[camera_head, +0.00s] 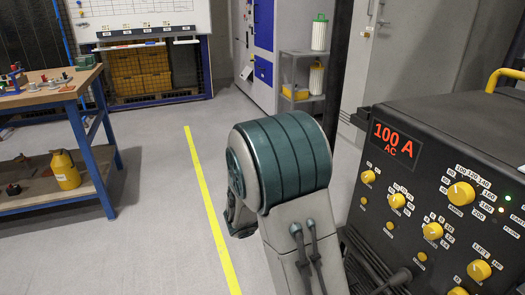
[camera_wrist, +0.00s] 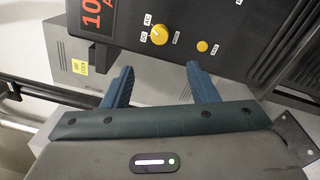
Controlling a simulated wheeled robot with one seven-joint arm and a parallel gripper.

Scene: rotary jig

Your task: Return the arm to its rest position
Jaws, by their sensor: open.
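My arm rises in the middle of the head view, with a pale grey link and a large teal joint bent over at its top. My gripper (camera_wrist: 160,72) shows in the wrist view with its two blue fingers spread apart and nothing between them. Its fingertips point toward the black front of the welding machine (camera_wrist: 228,45), which has yellow knobs. I cannot tell whether they touch it. In the head view the gripper itself is hidden or not clear behind my arm.
The welding machine (camera_head: 440,190), its display reading 100 A AC, stands close at right. A workbench (camera_head: 75,88) with small parts on top is at left; a yellow container (camera_head: 65,170) sits on its lower shelf. Grey floor with a yellow line (camera_head: 207,205) lies clear between.

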